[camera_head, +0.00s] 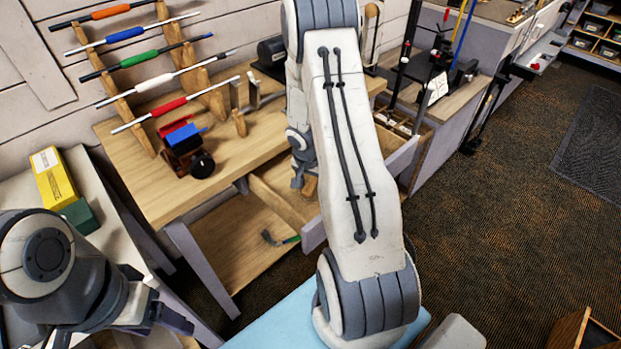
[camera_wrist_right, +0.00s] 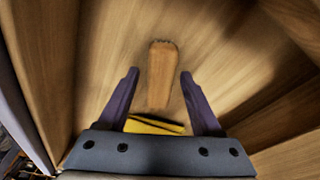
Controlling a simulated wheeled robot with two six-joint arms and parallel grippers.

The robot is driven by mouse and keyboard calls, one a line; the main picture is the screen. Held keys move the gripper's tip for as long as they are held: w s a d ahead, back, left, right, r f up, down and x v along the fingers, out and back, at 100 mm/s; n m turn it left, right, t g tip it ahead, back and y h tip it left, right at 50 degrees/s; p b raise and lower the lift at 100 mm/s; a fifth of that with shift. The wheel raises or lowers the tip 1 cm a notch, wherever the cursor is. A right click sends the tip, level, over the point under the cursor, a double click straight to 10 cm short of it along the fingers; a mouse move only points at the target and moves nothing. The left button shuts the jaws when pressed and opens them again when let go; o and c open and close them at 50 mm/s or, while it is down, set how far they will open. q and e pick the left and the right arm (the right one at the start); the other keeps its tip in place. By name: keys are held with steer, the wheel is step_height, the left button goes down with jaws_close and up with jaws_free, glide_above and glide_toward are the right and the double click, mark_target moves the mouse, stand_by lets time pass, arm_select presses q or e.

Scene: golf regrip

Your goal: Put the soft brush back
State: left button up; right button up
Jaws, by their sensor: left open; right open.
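A wooden brush-like piece (camera_wrist_right: 161,75), likely the soft brush, shows in the right wrist view, with small dark bristle tips at its far end. It is between the two fingers of my right gripper (camera_wrist_right: 160,72), with gaps on both sides. The gripper is open and not closed on it. In the head view my right arm covers most of this spot, and the right gripper (camera_head: 300,183) shows only partly beside the arm, over the open drawer (camera_head: 278,208). My left gripper (camera_head: 165,302) is open and empty at the lower left, away from the brush.
A yellow item (camera_wrist_right: 155,126) lies near the base of the right fingers, between wooden walls. A yellow box (camera_head: 53,178) is at left. Carpet at right is mostly clear.

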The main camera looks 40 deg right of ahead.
mark_target(308, 189)
steer(key=shift+r, duration=0.5)
step_height(308, 189, up, 11)
steer(key=s+a+p, duration=0.1)
steer(key=a+p, duration=0.1)
steer(key=s+a+r+n, duration=0.1)
steer(key=a+r+n, duration=0.2)
steer(key=a, duration=0.4)
steer(key=s+a+r+n+y, duration=0.1)
steer(key=s+a+r+n, duration=0.15)
steer(key=a, duration=0.45)
steer(key=s+a+r+n, duration=0.1)
steer(key=a+r+n, duration=0.25)
steer(key=a, duration=0.35)
steer(key=s+a+r+n+y, duration=0.1)
steer(key=s+a+n, duration=0.4)
steer(key=s, duration=0.3)
steer(key=s+a+r+n+g+y, duration=0.1)
steer(key=s+a+r+n, duration=0.1)
steer(key=s+a+n, duration=0.4)
steer(key=shift+s+r, duration=0.3)
steer(key=shift+s, duration=0.65)
steer(key=shift+a, duration=0.1)
